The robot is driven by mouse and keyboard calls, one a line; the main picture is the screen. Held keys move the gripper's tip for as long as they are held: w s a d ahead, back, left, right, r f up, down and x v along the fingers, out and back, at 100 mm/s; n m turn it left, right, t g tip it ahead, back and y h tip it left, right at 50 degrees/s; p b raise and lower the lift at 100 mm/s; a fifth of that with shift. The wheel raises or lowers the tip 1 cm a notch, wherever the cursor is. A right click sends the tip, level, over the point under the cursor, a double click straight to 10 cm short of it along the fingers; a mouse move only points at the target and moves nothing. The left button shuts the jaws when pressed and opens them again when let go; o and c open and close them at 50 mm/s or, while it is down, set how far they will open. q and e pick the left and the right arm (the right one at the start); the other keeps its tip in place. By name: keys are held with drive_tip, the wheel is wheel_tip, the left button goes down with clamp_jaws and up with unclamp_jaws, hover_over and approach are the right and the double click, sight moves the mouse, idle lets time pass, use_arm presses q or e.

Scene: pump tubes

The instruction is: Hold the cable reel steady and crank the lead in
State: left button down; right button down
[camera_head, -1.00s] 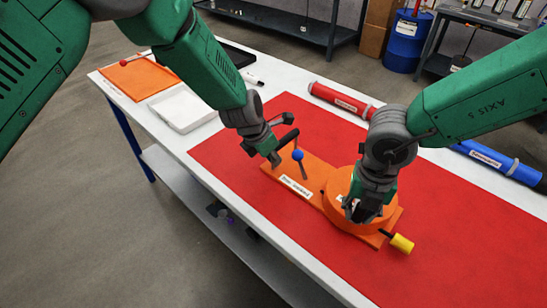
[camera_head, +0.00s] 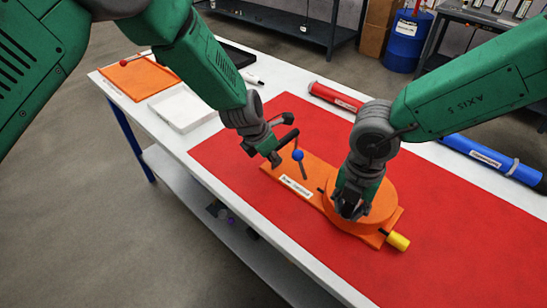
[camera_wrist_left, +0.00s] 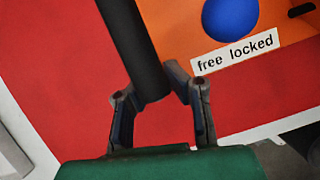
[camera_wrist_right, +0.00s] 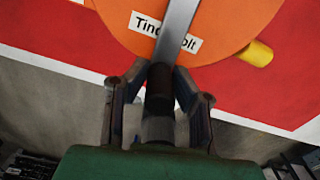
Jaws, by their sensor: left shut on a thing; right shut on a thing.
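The orange cable reel (camera_head: 380,208) lies on a red mat, with its round drum at the right end of a flat orange base (camera_head: 318,188). My left gripper (camera_head: 275,160) is shut on a black bar-like handle (camera_wrist_left: 130,40) at the base's left end. My right gripper (camera_head: 350,210) is over the drum, shut on the dark crank grip (camera_wrist_right: 160,82). A grey crank arm (camera_wrist_right: 178,30) runs from the grip across the drum. A blue ball (camera_head: 298,155) tops a thin lever beside the "free locked" label (camera_wrist_left: 235,54). A yellow cylinder (camera_head: 398,242) sits at the reel's front right.
The red mat (camera_head: 450,215) is bare right of the reel. A red tube (camera_head: 340,100) and a blue tube (camera_head: 490,158) lie along the table's far side. A white tray (camera_head: 183,108) and an orange tray (camera_head: 138,78) are at the left.

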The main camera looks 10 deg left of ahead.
use_arm(q)
drive_tip(key=shift+d, duration=0.1)
use_arm(e)
drive_tip(key=shift+w+a+m, duration=0.3)
drive_tip(key=shift+a+m, duration=0.3)
drive_tip(key=shift+m, duration=0.2)
drive_tip(key=shift+w+a+m, duration=0.2)
drive_tip(key=shift+m, duration=0.3)
drive_tip(key=shift+r, duration=0.25)
drive_tip(key=c, duration=1)
unclamp_jaws()
drive_tip(key=shift+o, duration=0.2)
